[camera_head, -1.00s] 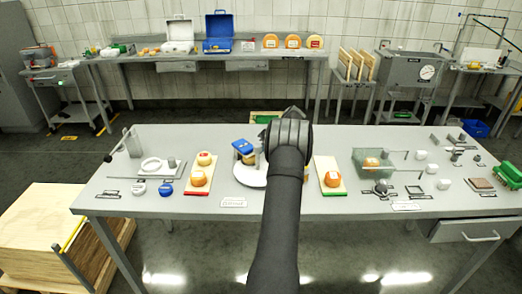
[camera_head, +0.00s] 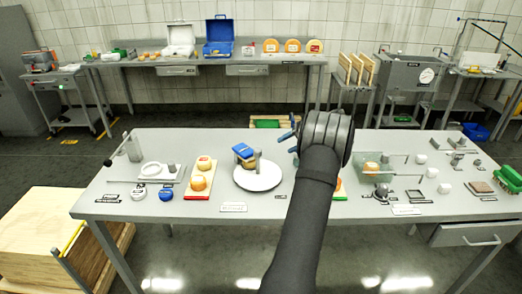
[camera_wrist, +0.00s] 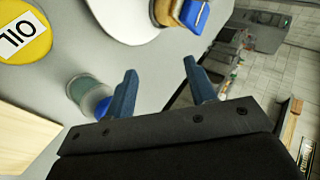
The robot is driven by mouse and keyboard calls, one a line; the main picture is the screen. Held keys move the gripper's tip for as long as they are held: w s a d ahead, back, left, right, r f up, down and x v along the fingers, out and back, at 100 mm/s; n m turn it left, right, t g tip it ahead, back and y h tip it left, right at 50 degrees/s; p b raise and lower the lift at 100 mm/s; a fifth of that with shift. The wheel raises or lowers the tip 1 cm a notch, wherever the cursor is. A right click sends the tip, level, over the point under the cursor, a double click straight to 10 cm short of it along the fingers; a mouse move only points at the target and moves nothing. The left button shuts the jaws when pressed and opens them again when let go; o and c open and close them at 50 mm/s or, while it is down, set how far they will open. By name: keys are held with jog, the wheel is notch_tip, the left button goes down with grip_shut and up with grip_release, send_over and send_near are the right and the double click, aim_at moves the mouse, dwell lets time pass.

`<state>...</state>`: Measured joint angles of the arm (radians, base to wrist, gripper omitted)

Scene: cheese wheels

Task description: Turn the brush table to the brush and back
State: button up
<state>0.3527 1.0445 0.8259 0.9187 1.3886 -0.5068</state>
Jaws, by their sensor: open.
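The brush table, a white round disc (camera_head: 258,182), lies mid-table in the head view. The blue brush (camera_head: 241,150) stands at its back left beside a grey post, with a small orange-brown piece under it. The disc (camera_wrist: 135,22) and blue brush (camera_wrist: 196,14) also show at the top of the wrist view. My gripper (camera_head: 291,133) is to the right of the disc, apart from it. In the wrist view my gripper (camera_wrist: 160,68) has its two blue fingers apart with nothing between them.
A red-edged board (camera_head: 200,183) with orange cheeses lies left of the disc. My arm mostly hides the green-edged board (camera_head: 340,190) on the right. A greenish clear tray (camera_head: 372,168) stands farther right. The wrist view shows a yellow "OIL" top (camera_wrist: 22,36).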

jog(key=s+d+m+t+y, duration=0.1)
jog(key=s+d+m+t, duration=0.6)
jog(key=m, duration=0.5)
jog(key=m+t+y, duration=0.1)
jog(key=m+t, duration=0.2)
jog(key=m, duration=1.2)
send_near(261, 153)
jog(key=x, duration=1.1)
jog(key=shift+w+a, duration=0.15)
jog(key=shift+a, duration=0.15)
jog(key=shift+n+y, duration=0.3)
grip_shut()
